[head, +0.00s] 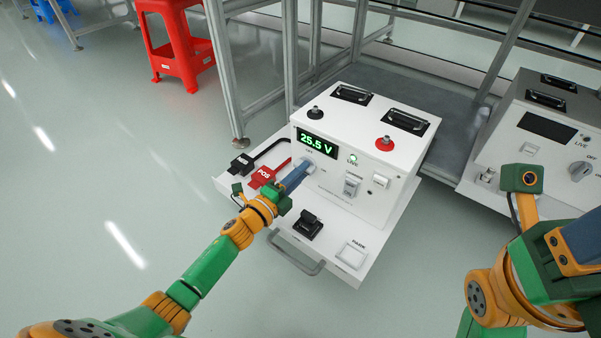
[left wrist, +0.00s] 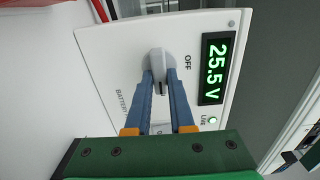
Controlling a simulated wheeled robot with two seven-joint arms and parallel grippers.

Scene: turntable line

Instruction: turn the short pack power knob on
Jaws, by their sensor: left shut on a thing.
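A white pack unit (head: 395,187) stands on a white shelf, its display (head: 317,141) lit at 25.5 V. The display also shows in the left wrist view (left wrist: 215,68). A green LIVE lamp (head: 353,158) is lit beside it. My left gripper (head: 304,168) is shut on the grey power knob (left wrist: 157,60); the fingers clasp its handle from both sides. The knob's handle lies crosswise to the OFF label's direction, not pointing at OFF. In the head view the fingers hide the knob. My right arm is at the right edge, its blue fingers (head: 585,238) cut off.
A second white unit (head: 530,148) with a dark display stands at the right. Red POS (head: 264,178) and black plugs (head: 241,165) lie left of the unit. A black switch (head: 307,225) and a PARK pad (head: 352,256) are in front. A red stool (head: 178,45) stands back left.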

